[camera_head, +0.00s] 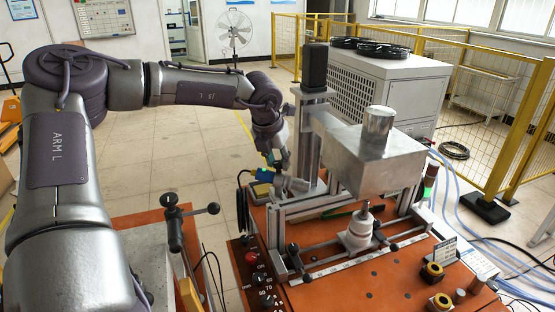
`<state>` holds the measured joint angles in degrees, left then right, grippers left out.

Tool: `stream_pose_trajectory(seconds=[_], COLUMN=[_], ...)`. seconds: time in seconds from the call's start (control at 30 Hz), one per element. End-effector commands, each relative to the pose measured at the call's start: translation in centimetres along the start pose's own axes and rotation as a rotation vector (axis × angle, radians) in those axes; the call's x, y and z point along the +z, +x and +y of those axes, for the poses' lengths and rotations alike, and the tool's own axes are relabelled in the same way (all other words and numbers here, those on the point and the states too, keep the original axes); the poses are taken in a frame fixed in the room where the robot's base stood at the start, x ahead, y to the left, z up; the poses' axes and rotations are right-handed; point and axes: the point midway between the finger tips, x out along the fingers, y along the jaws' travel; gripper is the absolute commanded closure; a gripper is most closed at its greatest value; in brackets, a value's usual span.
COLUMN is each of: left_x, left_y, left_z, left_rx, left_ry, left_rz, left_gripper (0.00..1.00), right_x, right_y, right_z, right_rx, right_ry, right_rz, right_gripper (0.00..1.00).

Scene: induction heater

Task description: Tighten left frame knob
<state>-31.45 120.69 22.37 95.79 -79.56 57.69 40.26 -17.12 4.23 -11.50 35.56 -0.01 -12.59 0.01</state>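My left arm comes in from the left, and its gripper (279,180) points down beside the left side of the metal frame (310,200) of the induction heater. The gripper is small and partly blurred into the frame parts, so its fingers are hard to make out. A dark knob (293,249) sits at the front left end of the frame's lower rail, in front of and below the gripper, apart from it. Another dark knob (393,247) is at the right of that rail. I cannot tell for certain which knob is the left frame knob. My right gripper is not in view.
A silver box (370,160) overhangs the frame's right side, above a white stepped cone (358,232). A control panel with a red button (251,257) lies at the front left. A black-handled clamp (174,225) stands left of it. Yellow fencing (520,130) is at right.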

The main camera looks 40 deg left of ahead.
Motion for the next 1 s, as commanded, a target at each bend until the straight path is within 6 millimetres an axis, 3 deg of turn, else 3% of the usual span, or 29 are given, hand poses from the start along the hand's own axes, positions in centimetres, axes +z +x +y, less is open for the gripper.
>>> stream_pose_trajectory(seconds=[0.1,0.47,1.0], left_x=[0.0,0.0,0.1], left_y=[0.0,0.1,0.1], left_z=[0.0,0.1,0.4], left_rx=[0.000,-0.025,-0.194], left_ry=[0.000,0.057,0.463], left_rz=[0.000,-0.001,0.000], left_gripper=[1.00,1.00,1.00], right_x=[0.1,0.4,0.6], right_y=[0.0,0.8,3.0], right_z=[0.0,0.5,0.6], right_rx=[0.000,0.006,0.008], right_ry=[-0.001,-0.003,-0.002], right_rz=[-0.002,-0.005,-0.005], right_gripper=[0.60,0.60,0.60])
